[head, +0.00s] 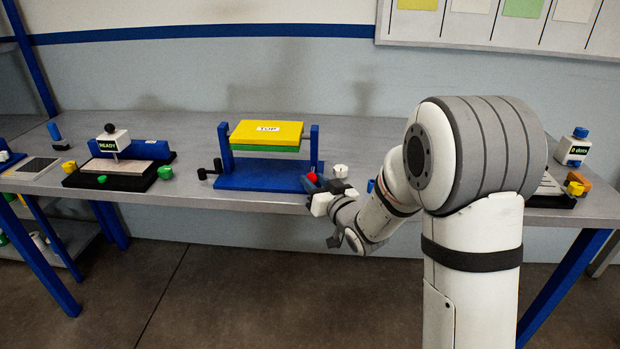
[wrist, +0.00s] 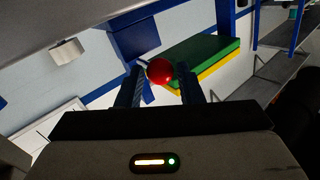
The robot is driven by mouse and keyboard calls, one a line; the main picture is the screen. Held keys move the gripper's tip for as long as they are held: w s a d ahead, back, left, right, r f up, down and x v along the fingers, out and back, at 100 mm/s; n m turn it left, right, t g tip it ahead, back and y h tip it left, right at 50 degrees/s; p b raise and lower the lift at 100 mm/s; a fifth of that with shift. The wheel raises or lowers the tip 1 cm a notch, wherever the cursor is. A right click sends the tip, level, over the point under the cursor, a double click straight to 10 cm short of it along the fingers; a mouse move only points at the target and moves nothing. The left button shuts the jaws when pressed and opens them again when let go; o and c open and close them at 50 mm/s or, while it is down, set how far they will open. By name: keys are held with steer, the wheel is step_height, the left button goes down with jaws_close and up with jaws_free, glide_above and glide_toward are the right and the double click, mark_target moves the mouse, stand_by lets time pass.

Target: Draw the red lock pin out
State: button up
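The red lock pin shows as a round red knob (head: 312,177) at the right post of the blue stand (head: 258,178). The knob also shows in the wrist view (wrist: 159,71); the pin's shaft is mostly hidden. The stand carries a plate (head: 266,132), yellow above and green below, marked TOP, between two blue posts. My gripper (head: 320,188) is at the front right of the stand, close to the knob. In the wrist view its two fingers (wrist: 159,86) are apart, one on each side of the knob, with a gap on both sides. It holds nothing.
A white knob (head: 340,171) is just right of my gripper. A black handle (head: 210,170) is left of the stand. A black-based station marked READY (head: 115,144) stands further left. A bottle (head: 573,148) stands at the far right. The bench's front edge runs below my gripper.

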steer(key=shift+x, duration=1.15)
jaws_close()
